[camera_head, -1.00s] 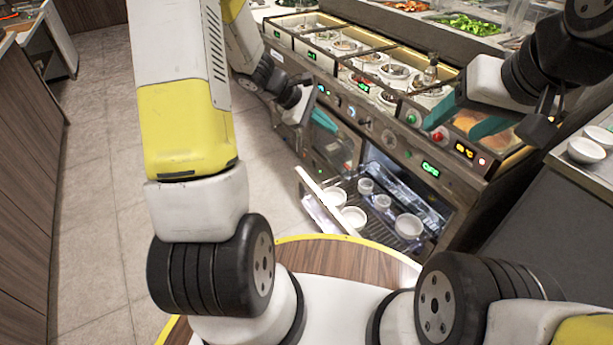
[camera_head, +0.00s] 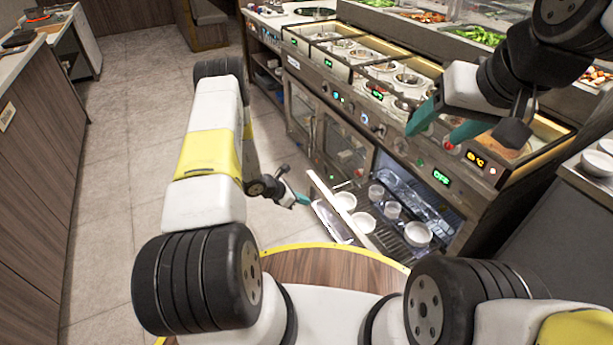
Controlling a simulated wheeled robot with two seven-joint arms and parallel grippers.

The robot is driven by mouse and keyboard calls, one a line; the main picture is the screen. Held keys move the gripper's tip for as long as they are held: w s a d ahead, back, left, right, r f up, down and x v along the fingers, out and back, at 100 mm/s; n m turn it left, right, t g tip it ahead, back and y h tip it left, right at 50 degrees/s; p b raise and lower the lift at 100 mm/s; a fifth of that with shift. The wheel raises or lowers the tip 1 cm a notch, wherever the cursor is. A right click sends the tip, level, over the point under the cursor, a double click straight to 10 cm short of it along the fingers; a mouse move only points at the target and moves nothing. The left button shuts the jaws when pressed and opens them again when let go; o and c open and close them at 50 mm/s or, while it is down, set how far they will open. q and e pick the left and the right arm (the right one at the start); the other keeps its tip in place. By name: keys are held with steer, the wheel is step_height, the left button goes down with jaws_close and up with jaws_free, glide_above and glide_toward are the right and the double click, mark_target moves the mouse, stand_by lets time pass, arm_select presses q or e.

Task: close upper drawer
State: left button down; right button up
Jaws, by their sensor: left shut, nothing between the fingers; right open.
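One drawer (camera_head: 328,218) is pulled out of the counter, with its pale front panel standing clear of the cabinet. Several white bowls (camera_head: 418,234) sit in it. Whether another drawer lies below is hidden. My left gripper (camera_head: 303,199) is shut and empty, with its teal tips just left of the drawer's front panel; I cannot tell if they touch. My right gripper (camera_head: 432,133) is open and empty, with its teal fingers apart in front of the counter's control panel, above the drawer.
The counter holds several sauce wells (camera_head: 383,68) along its top, with knobs and green displays (camera_head: 440,177) on its front. White bowls (camera_head: 598,160) stand on a side counter at the right. Floor (camera_head: 110,150) is clear on the left; a wooden cabinet (camera_head: 40,190) lines the far left.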

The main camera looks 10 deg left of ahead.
mark_target(328, 201)
arm_select(q)
steer(key=w+d+f, duration=0.1)
steer(key=d, duration=0.1)
steer(key=w+d+f, duration=0.1)
steer(key=d, duration=0.1)
steer(key=w+d+f, duration=0.1)
steer(key=w+d, duration=0.1)
steer(key=shift+w+f, duration=0.1)
steer(key=shift+f, duration=0.3)
steer(key=shift+w+d, duration=0.2)
steer(key=shift+w+d, duration=0.1)
steer(key=shift+d, duration=0.05)
